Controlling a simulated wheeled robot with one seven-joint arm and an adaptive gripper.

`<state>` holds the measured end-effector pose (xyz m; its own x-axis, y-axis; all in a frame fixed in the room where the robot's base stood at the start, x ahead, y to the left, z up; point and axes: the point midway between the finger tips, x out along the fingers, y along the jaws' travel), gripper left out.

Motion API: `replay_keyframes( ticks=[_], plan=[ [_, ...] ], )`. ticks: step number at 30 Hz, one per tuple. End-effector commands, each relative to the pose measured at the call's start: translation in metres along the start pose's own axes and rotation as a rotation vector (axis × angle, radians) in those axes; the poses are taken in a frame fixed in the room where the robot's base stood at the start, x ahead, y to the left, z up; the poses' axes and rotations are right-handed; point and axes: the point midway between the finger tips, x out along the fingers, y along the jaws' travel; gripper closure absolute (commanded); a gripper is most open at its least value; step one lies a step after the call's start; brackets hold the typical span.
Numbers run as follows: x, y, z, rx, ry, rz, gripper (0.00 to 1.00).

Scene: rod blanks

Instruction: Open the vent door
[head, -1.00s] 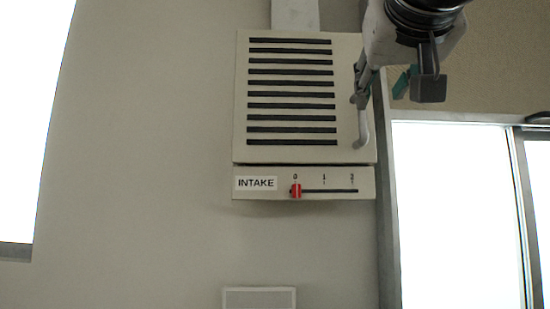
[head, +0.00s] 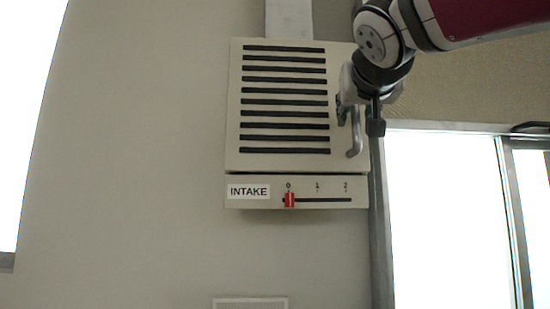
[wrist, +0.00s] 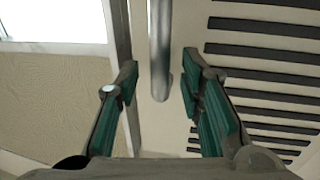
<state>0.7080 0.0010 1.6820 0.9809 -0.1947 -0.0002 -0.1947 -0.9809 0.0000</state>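The vent door (head: 285,160) is a cream panel with dark horizontal slots on the wall, and it looks shut. Its grey bar handle (head: 354,140) stands upright near the door's right edge; the handle also shows in the wrist view (wrist: 160,50). My gripper (wrist: 160,72) is open, with one green-padded finger on each side of the handle. Gaps show between the handle and both fingers. In the head view my gripper (head: 345,108) is at the handle's upper part and hides some of it.
Below the door is a strip with an INTAKE label (head: 249,192) and a red slider (head: 290,200) at 0. A grey post (head: 379,230) and bright window (head: 440,220) lie right of the vent. The wall left of it is clear.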

Motion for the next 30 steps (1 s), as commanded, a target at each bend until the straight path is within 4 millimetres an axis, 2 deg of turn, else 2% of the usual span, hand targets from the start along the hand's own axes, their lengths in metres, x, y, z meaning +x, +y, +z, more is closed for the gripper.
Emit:
replay_keyframes(
  ticks=[6, 14, 15, 19, 30],
  plan=[
    [0.014, 0.0, 0.0, 0.0, 0.0, 0.0, 0.65],
    [0.015, 0.0, 0.0, 0.0, 0.0, 0.0, 0.65],
    [0.015, 0.0, 0.0, 0.0, 0.0, 0.0, 0.7],
    [0.015, 0.0, 0.0, 0.0, 0.0, 0.0, 0.99],
    [0.012, 0.0, 0.001, 0.0, 0.001, 0.013, 1.0]
  ],
)
